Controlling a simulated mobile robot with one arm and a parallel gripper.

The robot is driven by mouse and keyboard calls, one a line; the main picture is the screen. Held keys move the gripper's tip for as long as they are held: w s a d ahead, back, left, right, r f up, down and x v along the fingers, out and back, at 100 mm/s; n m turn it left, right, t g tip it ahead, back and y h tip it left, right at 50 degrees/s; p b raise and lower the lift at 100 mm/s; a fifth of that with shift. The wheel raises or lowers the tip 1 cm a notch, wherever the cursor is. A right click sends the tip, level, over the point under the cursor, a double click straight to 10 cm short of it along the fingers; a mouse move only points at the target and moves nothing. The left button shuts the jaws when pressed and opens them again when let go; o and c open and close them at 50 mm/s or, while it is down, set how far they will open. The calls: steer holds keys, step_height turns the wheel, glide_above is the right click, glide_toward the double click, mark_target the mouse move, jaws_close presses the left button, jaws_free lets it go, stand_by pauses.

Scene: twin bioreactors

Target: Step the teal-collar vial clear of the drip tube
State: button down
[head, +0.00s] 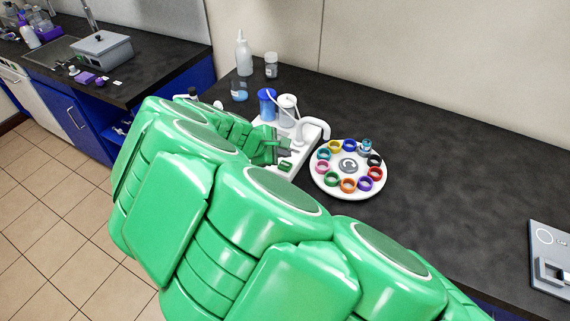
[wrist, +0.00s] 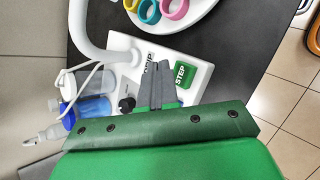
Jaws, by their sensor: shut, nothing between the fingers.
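The white round carousel (head: 318,183) carries a ring of coloured collars. A teal-blue collar (head: 324,154) sits at its left side, between a pink and a yellow one; it also shows in the wrist view (wrist: 150,12). A taller blue-grey piece (head: 366,143) stands at the back right of the carousel. I cannot tell which is the vial under the tube.
Blue (head: 267,105) and white (head: 288,110) bottles stand behind the base, with a squeeze bottle (head: 243,54) and jars further back. A black knob (wrist: 127,103) sits left of my fingers. The dark counter right of the carousel is clear up to a grey device (head: 552,255).

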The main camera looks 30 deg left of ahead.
mark_target(284, 166)
steer(key=shift+r, duration=1.7)
steer(key=shift+w+d+r, duration=0.15)
steer(key=w+d+r+m+g, duration=0.1)
steer(key=w+d+r+m, duration=0.2)
steer(key=d, duration=0.5)
steer(key=w+d+r+m+g, duration=0.1)
steer(key=w+d+r+m, duration=0.2)
steer(key=d, duration=0.5)
steer(key=w+d+r+m+g, duration=0.1)
steer(key=w+d+r+m, duration=0.2)
steer(key=d, duration=0.5)
steer(key=s+d+r+m, duration=0.25)
steer(key=d+m, duration=0.25)
steer(key=d, duration=0.4)
steer(key=s+d+r+m, duration=0.1)
steer(key=s+d+m, duration=0.25)
steer(key=d, duration=0.55)
steer(key=s+d+m+g+y, duration=0.1)
steer(key=s+d+m+y, duration=0.1)
steer(key=s+d+m, duration=0.4)
steer(key=s+a+f+g+y, duration=0.1)
steer(key=s+a+g, duration=0.1)
steer(key=s, duration=0.9)
steer(key=s+a+f+n+g, duration=0.1)
steer(key=s+g, duration=0.3)
steer(key=s, duration=0.8)
steer(key=shift+s+a+f+y, duration=0.15)
steer(key=shift+a+f+y, duration=0.25)
steer(key=shift+a+f, duration=0.3)
